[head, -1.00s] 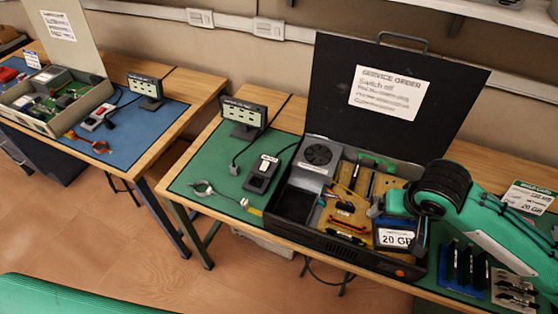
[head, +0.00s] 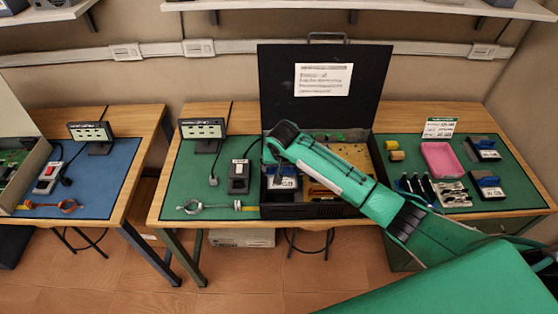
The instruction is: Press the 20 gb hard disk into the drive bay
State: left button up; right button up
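The black computer case (head: 320,208) stands on the green mat with its lid up. The 20 gb hard disk (head: 284,184), dark with a white label and some blue, is at the left of the case, at the drive bay. The bay is mostly covered by the disk; I cannot tell whether the disk is inside it or just above. My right arm reaches in from the right, and its gripper (head: 281,168) points down at the disk. It appears shut on the disk, though its fingertips are partly hidden. My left gripper is not in view.
A black switch box (head: 239,177), a wrist strap (head: 195,206) and a small display (head: 203,131) are left of the case. A pink tray (head: 442,159), two more drives (head: 485,149) (head: 488,187) and dark modules (head: 416,186) are on the right. A second bench stands left.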

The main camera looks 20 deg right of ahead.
jog(key=shift+w+a+f+p, duration=0.35)
jog(key=shift+w+f, duration=0.15)
jog(key=shift+f, duration=0.6)
notch_tip(320, 180, down, 6)
jog(key=b, duration=0.7)
jog(key=shift+w+d+f, duration=0.1)
jog(key=shift+f, duration=0.1)
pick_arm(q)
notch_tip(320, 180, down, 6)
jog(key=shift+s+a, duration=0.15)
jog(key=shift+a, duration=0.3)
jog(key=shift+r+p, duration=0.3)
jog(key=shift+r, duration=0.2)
pick_arm(e)
jog(key=shift+f, duration=0.15)
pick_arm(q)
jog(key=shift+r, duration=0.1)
pick_arm(e)
jog(key=shift+f, duration=0.25)
jog(key=shift+s+f, duration=0.1)
jog(key=shift+s, duration=0.15)
